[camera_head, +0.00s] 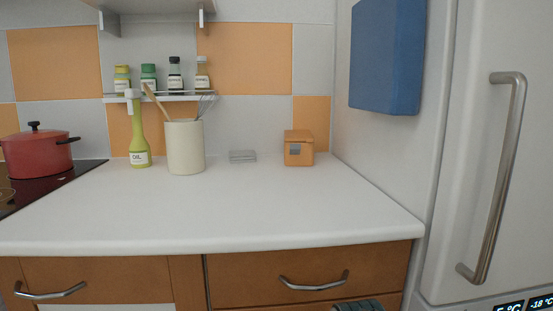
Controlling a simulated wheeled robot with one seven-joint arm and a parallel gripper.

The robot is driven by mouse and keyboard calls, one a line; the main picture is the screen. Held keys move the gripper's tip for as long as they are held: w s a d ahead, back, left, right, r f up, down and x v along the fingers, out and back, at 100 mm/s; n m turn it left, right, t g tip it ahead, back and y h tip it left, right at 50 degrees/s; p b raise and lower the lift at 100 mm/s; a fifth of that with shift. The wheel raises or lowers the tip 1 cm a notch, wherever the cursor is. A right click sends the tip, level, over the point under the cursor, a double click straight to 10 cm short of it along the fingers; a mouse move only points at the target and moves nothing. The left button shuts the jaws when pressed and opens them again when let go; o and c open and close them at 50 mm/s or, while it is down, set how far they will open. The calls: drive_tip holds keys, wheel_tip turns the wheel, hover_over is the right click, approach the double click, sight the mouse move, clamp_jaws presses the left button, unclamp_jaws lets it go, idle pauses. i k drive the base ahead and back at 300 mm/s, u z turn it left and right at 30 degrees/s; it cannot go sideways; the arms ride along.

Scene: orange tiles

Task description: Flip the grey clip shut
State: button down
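A small orange box (299,148) with a lid stands at the back right of the white counter, near the side wall. A grey clip (295,149) shows as a small square patch on its front. It is too small to tell whether the clip is up or down. The lid looks level on the box. My gripper is not recognisable in this view; only a dark ribbed part (358,305) shows at the bottom edge, and I cannot tell what it is.
A stack of clear flat pieces (242,156) lies left of the box. A cream utensil crock (185,147) and a green oil bottle (139,141) stand further left. A red pot (37,155) is on the hob. The counter's front (230,215) is clear. A fridge (475,200) stands right.

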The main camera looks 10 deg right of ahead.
sight(295, 149)
drive_tip(key=z, duration=1.5)
drive_tip(key=k, duration=0.75)
drive_tip(key=u, duration=0.45)
